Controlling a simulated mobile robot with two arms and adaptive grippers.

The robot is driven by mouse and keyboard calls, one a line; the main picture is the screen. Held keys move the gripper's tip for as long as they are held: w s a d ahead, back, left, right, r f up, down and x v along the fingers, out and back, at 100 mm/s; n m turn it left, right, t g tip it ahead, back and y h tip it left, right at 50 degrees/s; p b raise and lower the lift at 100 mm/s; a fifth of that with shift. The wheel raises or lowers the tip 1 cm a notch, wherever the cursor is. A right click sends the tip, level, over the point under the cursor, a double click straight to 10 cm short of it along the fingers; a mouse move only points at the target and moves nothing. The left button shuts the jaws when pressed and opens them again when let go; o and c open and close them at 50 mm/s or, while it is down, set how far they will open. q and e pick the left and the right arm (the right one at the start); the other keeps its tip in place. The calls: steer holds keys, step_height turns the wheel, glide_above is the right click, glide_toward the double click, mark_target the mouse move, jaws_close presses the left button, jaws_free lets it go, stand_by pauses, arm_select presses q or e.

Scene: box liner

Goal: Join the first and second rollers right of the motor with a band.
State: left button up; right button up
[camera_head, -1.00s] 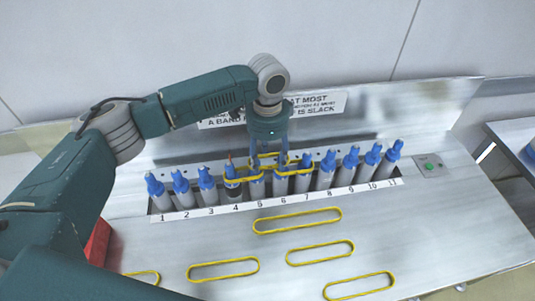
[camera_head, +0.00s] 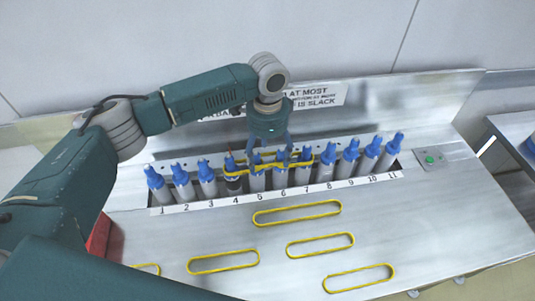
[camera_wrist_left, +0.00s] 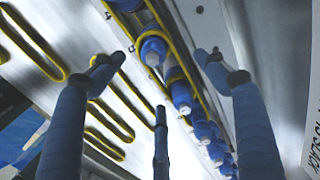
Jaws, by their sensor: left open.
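The motor (camera_head: 233,184) looks like the dark-bodied unit with an orange tip at label 4. The first and second rollers to its right, at labels 5 (camera_head: 257,182) and 6 (camera_head: 280,180), are grey with blue tops. A yellow band (camera_head: 296,164) spans the tops from about label 4 to label 7; which posts it encloses is partly hidden by the fingers. My left gripper (camera_head: 268,150) is open above rollers 5 and 6. In the left wrist view its blue fingers (camera_wrist_left: 160,62) stand apart on either side of the roller row. My right gripper is not in view.
Several spare yellow bands lie flat on the metal table, the nearest to the row at the middle (camera_head: 297,213). Other rollers stand close on both sides. A sign (camera_head: 318,95) is on the back panel, and a green button box (camera_head: 431,158) is right of the row.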

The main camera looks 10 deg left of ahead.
arm_select(q)
step_height(320, 180, up, 12)
stand_by(0.5)
